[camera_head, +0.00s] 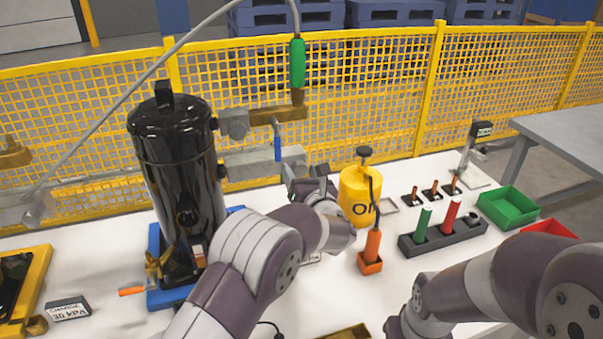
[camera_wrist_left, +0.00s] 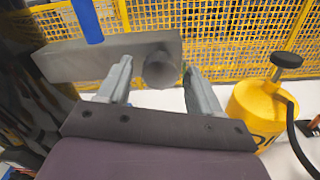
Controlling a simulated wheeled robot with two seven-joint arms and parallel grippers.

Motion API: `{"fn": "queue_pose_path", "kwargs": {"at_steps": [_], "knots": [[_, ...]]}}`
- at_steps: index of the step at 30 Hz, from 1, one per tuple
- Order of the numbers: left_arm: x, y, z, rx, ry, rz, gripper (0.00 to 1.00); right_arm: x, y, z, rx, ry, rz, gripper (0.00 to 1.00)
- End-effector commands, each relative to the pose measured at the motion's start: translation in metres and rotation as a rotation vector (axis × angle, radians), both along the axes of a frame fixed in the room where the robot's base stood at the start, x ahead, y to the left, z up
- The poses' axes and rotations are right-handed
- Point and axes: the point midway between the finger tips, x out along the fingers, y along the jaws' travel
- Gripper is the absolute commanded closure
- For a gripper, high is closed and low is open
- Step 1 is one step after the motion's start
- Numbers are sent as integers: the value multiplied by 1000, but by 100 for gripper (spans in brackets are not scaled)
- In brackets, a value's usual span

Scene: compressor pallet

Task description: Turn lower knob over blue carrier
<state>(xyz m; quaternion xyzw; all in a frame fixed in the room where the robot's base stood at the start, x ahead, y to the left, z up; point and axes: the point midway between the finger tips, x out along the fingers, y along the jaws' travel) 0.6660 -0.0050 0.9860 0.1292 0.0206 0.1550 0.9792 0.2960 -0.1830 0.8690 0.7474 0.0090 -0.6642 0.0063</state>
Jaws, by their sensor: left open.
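The blue carrier (camera_head: 154,240) stands on the white table at the left, with a tall black compressor tank (camera_head: 178,160) upright on it. A lower grey block (camera_head: 255,163) with a blue lever (camera_head: 277,140) sticks out to the right of the tank. In the left wrist view, a round grey knob (camera_wrist_left: 161,70) projects from this block. My left gripper (camera_head: 307,178) is at the block's right end. Its two open fingers (camera_wrist_left: 156,72) stand on either side of the knob, with gaps visible. The knob is hard to make out in the head view. My right gripper is not in view.
An upper brown-grey fitting (camera_head: 265,115) is above, with a green handle (camera_head: 297,62) hanging over it on a hose. A yellow pump can (camera_head: 357,195) stands close right of my left gripper. An orange holder (camera_head: 370,262) and dark tool rack (camera_head: 440,236) are further right.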

Motion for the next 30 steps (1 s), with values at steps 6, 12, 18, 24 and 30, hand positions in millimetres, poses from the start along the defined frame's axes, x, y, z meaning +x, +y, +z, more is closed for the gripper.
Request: {"fn": "queue_pose_path", "kwargs": {"at_steps": [6,12,18,24,30], "knots": [[0,0,0,0,0,0,68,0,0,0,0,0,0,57],[-1,0,0,1,0,0,92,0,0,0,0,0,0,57],[-1,0,-2,30,10,0,91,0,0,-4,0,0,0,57],[-1,0,-2,129,41,1,91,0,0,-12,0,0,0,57],[-1,1,-2,293,94,0,91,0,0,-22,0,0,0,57]]}}
